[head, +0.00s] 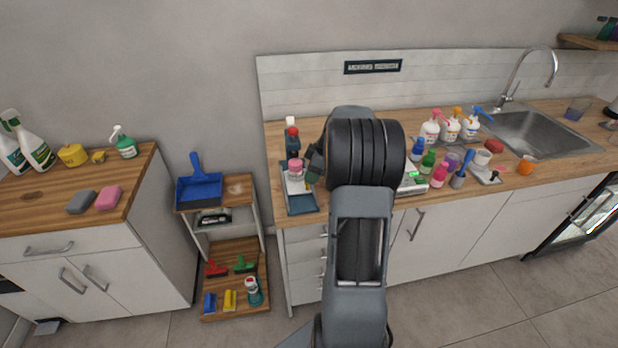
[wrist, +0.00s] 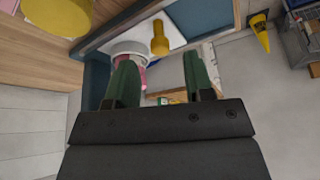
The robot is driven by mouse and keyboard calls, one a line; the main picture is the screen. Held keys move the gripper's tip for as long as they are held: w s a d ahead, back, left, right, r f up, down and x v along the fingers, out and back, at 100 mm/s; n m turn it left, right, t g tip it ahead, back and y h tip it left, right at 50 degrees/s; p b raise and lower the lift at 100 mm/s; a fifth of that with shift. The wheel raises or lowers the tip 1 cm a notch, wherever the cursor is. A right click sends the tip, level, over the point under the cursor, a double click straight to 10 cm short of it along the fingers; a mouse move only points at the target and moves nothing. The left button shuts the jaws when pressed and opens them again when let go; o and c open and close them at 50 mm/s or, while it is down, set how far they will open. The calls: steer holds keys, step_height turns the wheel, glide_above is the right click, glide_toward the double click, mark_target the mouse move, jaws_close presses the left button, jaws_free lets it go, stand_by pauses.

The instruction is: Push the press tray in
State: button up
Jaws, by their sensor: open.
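The press (head: 292,138), dark with a red part, stands at the left end of the wooden counter. Its press tray (head: 302,203) is a dark blue-grey slab with a pale inner face, reaching to the counter's front edge. A pink-topped container (head: 295,164) stands at the tray. My gripper (head: 311,168) is just right of it, partly hidden by my own wrist. In the wrist view my gripper (wrist: 160,80) has two green fingers spread apart with nothing clearly between them. A blue-edged tray (wrist: 98,78), a white and pink container (wrist: 130,58) and a yellow piece (wrist: 160,38) lie beyond the fingers.
Bottles and cups, including a green bottle (head: 429,160), crowd the counter right of my arm, before the sink (head: 540,133). A low shelf cart (head: 236,262) with a blue dustpan (head: 199,188) stands left of the counter. Open floor lies in front.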

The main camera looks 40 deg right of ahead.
steer(key=shift+x, duration=1.65)
jaws_close()
